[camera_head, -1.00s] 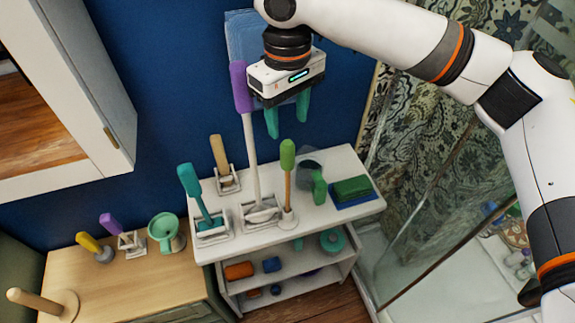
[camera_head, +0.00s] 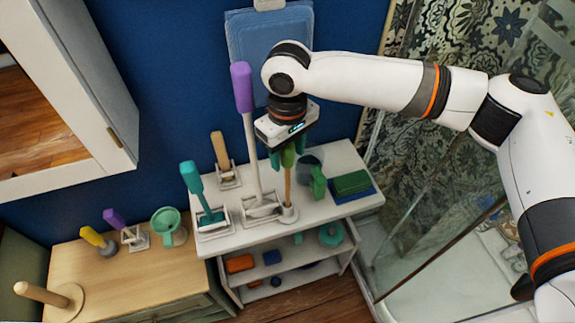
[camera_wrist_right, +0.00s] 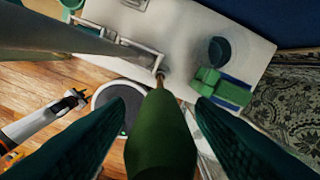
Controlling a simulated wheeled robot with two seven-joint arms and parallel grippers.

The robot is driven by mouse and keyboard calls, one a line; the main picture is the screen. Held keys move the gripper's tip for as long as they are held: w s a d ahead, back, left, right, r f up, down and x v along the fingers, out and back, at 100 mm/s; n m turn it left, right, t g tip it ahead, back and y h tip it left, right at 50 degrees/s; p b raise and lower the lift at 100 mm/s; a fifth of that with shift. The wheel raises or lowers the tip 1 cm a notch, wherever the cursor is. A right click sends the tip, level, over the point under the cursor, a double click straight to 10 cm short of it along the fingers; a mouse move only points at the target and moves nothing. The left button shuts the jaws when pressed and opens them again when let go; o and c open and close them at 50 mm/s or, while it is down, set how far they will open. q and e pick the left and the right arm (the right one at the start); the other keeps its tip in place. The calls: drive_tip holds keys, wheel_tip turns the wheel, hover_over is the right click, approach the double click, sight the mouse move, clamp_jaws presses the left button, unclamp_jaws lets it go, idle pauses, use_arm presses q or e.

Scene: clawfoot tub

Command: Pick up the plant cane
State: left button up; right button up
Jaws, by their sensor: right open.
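The plant cane, a green handle (camera_head: 289,158) on a thin wooden stick (camera_head: 288,188), stands upright in a small white base on the white shelf unit's top. My right gripper (camera_head: 287,152) is open above it, pointing down with teal fingers. In the right wrist view the green handle (camera_wrist_right: 160,145) lies between the two open fingers (camera_wrist_right: 161,97), with gaps visible on both sides. The stick's foot shows beyond it. My left gripper (camera_wrist_right: 72,101) seems to show small at the left of the wrist view; its jaws are too small to read.
A tall purple-handled tool (camera_head: 243,90) stands close left of my right gripper. A glass shower panel (camera_head: 440,230) is at right.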

clamp_jaws()
drive_tip(key=shift+r, duration=0.1)
